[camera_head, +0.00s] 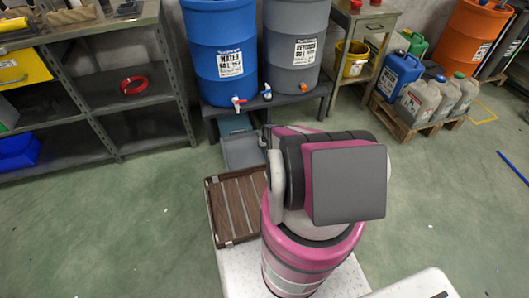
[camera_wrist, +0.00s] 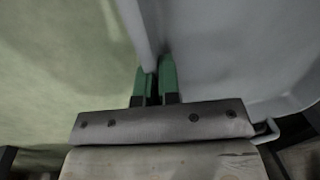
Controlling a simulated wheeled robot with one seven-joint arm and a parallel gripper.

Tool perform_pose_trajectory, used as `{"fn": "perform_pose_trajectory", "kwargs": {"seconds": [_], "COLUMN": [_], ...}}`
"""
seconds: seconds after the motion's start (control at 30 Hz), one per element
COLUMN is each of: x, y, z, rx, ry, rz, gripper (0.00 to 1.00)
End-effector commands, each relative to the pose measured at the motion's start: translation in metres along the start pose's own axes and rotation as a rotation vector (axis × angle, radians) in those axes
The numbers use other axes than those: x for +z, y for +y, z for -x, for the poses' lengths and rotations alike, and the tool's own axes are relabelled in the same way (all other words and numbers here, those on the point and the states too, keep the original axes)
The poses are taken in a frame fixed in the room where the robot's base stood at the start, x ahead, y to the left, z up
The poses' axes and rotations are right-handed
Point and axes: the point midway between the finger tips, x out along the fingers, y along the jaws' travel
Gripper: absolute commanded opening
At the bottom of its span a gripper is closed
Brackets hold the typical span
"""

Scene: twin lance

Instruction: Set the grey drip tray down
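The grey drip tray (camera_head: 243,152) shows in the head view below the blue drum's tap, partly hidden by my arm. I cannot tell whether it touches the floor. In the wrist view the tray (camera_wrist: 225,55) fills the right side, and its thin wall runs between the green fingertips of my gripper (camera_wrist: 153,82). The fingers are close together on either side of that wall, shut on it. In the head view my gripper is mostly hidden behind my arm, at the tray's right side.
A blue water drum (camera_head: 222,50) and a grey drum (camera_head: 294,45) stand on a dark stand (camera_head: 310,94) behind the tray. A shelf rack (camera_head: 115,155) is at left. Jerrycans (camera_head: 418,100) stand on a pallet at right. Green floor (camera_head: 110,220) is clear at left.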

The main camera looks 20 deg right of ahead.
Motion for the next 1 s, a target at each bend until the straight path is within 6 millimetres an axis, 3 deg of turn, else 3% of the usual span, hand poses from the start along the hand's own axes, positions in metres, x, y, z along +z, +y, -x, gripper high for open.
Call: {"fn": "perform_pose_trajectory", "kwargs": {"seconds": [0.13,0.53,0.6,0.63,1.0], "x": [-0.001,0.000,0.000,0.000,0.000], "y": [0.002,0.003,0.003,0.003,0.002], "z": [-0.018,-0.021,-0.021,-0.021,-0.018], "rx": [-0.001,-0.001,0.000,0.000,0.000], "ry": [0.000,0.001,0.001,0.001,0.001], "rz": [0.000,0.000,0.000,0.000,0.000], "gripper": [0.00,0.00,0.27,0.30,0.30]}}
